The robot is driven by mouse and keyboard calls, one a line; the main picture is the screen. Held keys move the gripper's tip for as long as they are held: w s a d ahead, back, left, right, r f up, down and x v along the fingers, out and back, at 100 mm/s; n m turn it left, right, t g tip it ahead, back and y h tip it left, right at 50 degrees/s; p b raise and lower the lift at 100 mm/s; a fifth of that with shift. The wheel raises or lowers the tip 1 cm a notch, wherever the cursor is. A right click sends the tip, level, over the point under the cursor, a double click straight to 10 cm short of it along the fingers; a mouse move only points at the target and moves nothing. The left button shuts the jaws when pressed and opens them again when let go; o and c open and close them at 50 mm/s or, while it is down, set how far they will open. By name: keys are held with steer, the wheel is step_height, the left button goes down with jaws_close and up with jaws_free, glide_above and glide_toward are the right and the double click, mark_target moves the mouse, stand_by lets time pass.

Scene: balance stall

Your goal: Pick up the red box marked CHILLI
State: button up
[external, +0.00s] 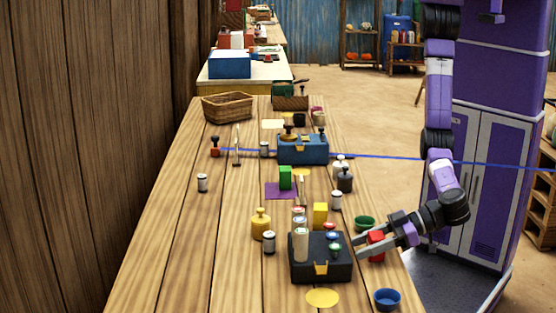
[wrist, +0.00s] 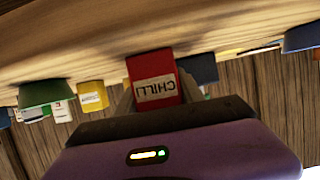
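The red box marked CHILLI (external: 376,239) is near the right edge of the wooden table. My gripper (external: 364,248) comes in from the right, with its fingers on either side of the box. In the wrist view the red box (wrist: 152,75) is between my fingers, its white CHILLI label upside down toward the camera. I cannot tell whether the fingers press on it or leave a small gap, nor whether its base rests on the table.
A black case (external: 320,270) with several small jars stands close left of my gripper. A green bowl (external: 365,223) is just behind, a blue bowl (external: 387,299) in front. A yellow box (external: 320,213) and a yellow weight (external: 261,224) stand farther left. The left front of the table is clear.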

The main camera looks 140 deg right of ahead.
steer(key=c, duration=0.6)
steer(key=shift+r, duration=0.1)
